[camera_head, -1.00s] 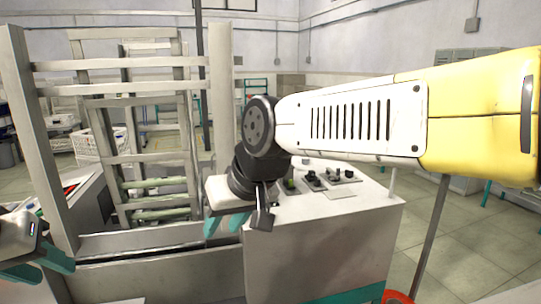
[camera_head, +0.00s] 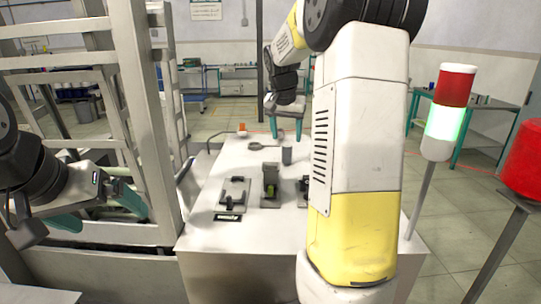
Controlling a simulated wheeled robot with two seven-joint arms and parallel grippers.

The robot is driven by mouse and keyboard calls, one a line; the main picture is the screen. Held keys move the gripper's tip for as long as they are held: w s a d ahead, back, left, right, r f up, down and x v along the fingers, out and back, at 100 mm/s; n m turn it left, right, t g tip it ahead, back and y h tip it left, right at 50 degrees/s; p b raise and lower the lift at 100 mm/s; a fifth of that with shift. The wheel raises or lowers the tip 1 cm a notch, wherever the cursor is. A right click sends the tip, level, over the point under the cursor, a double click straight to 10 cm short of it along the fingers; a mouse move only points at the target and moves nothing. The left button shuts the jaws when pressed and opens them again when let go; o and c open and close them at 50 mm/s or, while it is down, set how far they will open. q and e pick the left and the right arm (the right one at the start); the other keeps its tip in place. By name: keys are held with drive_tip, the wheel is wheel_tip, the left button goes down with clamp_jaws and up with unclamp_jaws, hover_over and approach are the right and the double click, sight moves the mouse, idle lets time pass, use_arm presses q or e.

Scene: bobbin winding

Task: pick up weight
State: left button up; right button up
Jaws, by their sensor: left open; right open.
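The white worktable (camera_head: 205,240) carries several small dark items. A small dark grey cylinder (camera_head: 287,156) stands near its far end; I cannot tell for sure whether it is the weight. My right gripper (camera_head: 286,127) is open, with teal fingers pointing down at the table's far edge, beyond the cylinder and apart from it. My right arm hides the table's right side. My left gripper (camera_head: 105,205) is open and empty at the left, beside the grey metal frame.
Black fixtures stand on the table: a left one (camera_head: 233,194), a middle one with a green part (camera_head: 270,182), and one partly hidden. A grey metal frame (camera_head: 140,110) rises at the left. A red-green signal lamp (camera_head: 446,115) and red object (camera_head: 525,160) stand right.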

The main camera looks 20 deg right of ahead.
sight(287, 146)
drive_tip(key=x, duration=0.8)
drive_tip(key=shift+w+d+f, duration=0.1)
drive_tip(key=shift+w, duration=0.4)
clamp_jaws()
